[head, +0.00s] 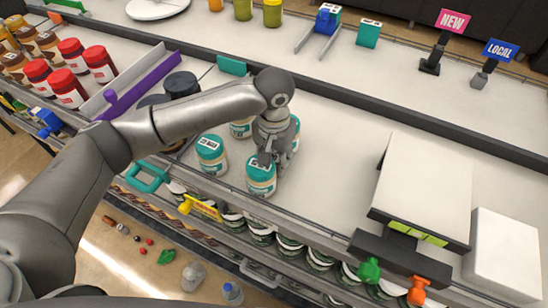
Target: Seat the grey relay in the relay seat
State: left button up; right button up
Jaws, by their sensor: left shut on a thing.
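I cannot make out a grey relay or a relay seat in the head view; it shows a shop shelf with jars and other goods. My left gripper (268,163) points down at the middle of the white shelf. It is shut at the lid of a teal-lidded jar (261,181) near the shelf's front edge. The fingers cover part of the lid. The jar looks upright, and I cannot tell whether it is clear of the shelf. More teal-lidded jars stand close by, one at the left (211,154) and others partly hidden behind the gripper. My right gripper is not in view.
Red-lidded jars (82,62) and a purple divider (138,86) are at the left. A white-topped box-like device (424,188) and a white box (503,252) stand at the right. Price rails edge the shelf. The shelf between gripper and device is clear.

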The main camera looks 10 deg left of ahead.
pick_arm(q)
jog(key=shift+f, duration=0.1)
jog(key=o, duration=1.1)
jog(key=shift+c, duration=0.2)
